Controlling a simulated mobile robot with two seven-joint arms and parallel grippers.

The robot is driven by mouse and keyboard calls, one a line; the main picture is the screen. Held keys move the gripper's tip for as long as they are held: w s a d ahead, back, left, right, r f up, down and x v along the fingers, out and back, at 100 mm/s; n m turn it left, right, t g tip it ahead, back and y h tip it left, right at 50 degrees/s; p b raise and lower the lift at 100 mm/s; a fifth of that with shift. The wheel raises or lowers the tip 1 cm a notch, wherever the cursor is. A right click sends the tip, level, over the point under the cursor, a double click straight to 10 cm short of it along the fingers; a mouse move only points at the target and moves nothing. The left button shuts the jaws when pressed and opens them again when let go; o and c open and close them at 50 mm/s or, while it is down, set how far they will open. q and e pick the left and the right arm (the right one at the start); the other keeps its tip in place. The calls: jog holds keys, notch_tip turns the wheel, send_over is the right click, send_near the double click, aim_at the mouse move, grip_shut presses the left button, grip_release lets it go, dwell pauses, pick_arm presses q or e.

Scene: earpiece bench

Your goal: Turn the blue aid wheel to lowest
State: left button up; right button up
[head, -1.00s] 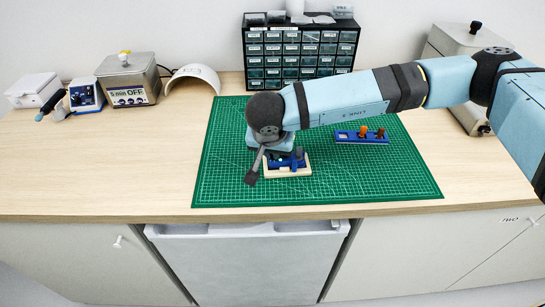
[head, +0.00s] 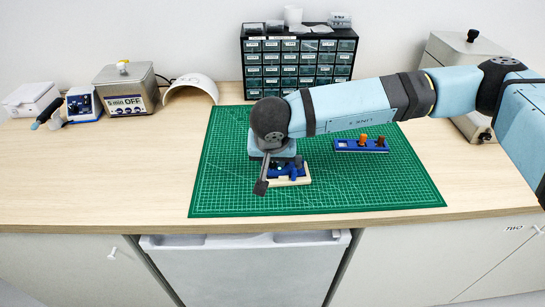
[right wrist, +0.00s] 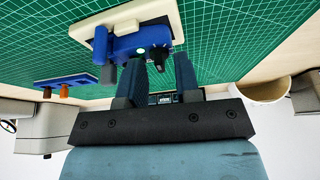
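The blue aid (head: 292,173) sits on a cream base (head: 293,182) on the green mat, partly hidden by my right wrist in the head view. In the right wrist view the blue aid (right wrist: 128,42) lies on the cream base (right wrist: 172,17), with a small dark round part (right wrist: 157,52) on its near side. My right gripper (right wrist: 160,64) is open. Its two fingers are apart, with their tips close to the aid's near side, on either side of the dark part. Whether they touch it I cannot tell. The wheel's setting is not readable. My left gripper is not in view.
A blue rack (head: 350,146) with orange and brown pegs lies on the green mat (head: 335,195). A drawer cabinet (head: 298,68), a white arch (head: 192,82) and a metal bath (head: 130,83) stand behind. The mat's left and front are clear.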

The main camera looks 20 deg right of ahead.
jog(key=shift+r, duration=0.1)
jog(key=v, duration=1.3)
jog(key=shift+r, duration=0.3)
